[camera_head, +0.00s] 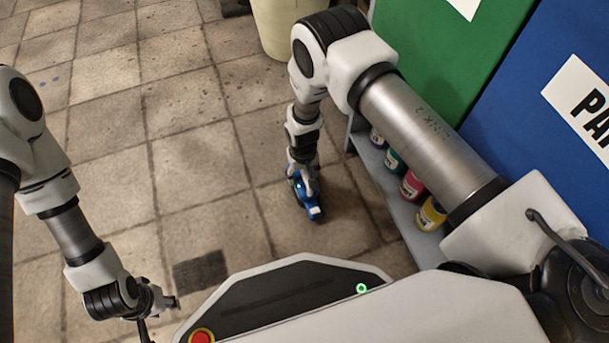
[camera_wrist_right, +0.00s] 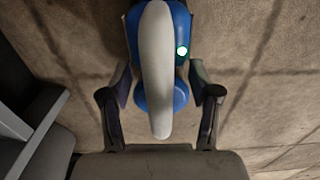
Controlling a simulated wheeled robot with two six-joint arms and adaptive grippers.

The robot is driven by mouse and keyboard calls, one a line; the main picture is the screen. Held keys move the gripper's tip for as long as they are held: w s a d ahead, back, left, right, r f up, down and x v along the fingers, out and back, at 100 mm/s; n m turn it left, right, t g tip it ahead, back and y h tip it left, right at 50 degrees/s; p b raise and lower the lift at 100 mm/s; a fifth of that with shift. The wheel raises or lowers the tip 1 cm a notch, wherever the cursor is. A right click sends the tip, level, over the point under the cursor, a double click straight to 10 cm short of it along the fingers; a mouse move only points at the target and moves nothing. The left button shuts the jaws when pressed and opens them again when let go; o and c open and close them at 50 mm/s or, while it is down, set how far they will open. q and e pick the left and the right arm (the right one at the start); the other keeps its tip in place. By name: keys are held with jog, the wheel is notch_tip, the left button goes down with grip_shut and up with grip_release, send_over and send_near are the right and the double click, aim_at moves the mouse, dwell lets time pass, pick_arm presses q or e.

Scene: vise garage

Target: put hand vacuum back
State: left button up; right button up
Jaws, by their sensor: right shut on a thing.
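The hand vacuum (camera_head: 310,207) is blue with a light grey handle and a small green light. It is low over the floor tiles, right of centre in the head view; I cannot tell if it touches the floor. My right gripper (camera_head: 303,182) is above it, pointing down, shut on it. In the right wrist view the hand vacuum (camera_wrist_right: 180,20) lies between the two fingers of my right gripper (camera_wrist_right: 158,95), its handle running down the middle. My left gripper (camera_head: 160,312) is at the lower left, fingers apart and empty.
A grey shelf (camera_head: 408,222) with several coloured jars (camera_head: 411,185) stands right of the vacuum, beside a green panel (camera_head: 455,50) and a blue panel (camera_head: 540,130). A cream bin (camera_head: 282,25) stands at the back. The tiled floor (camera_head: 130,140) at left is clear.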

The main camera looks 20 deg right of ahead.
jog(key=shift+f, duration=0.1)
jog(key=o, duration=1.3)
jog(key=shift+o, duration=0.2)
notch_tip(320, 180, up, 12)
jog(key=p, duration=0.8)
jog(key=shift+r, duration=0.2)
jog(key=s+d+f, duration=0.1)
jog(key=s+d, duration=0.3)
jog(key=s, duration=0.4)
jog(key=s+d+f, duration=0.1)
jog(key=s+d, duration=0.4)
jog(key=s, duration=0.3)
jog(key=s+r, duration=0.4)
jog(key=s, duration=0.6)
jog(key=shift+s+d+r+m, duration=0.25)
jog(key=shift+d+r+m, duration=0.1)
jog(key=shift+m, duration=0.05)
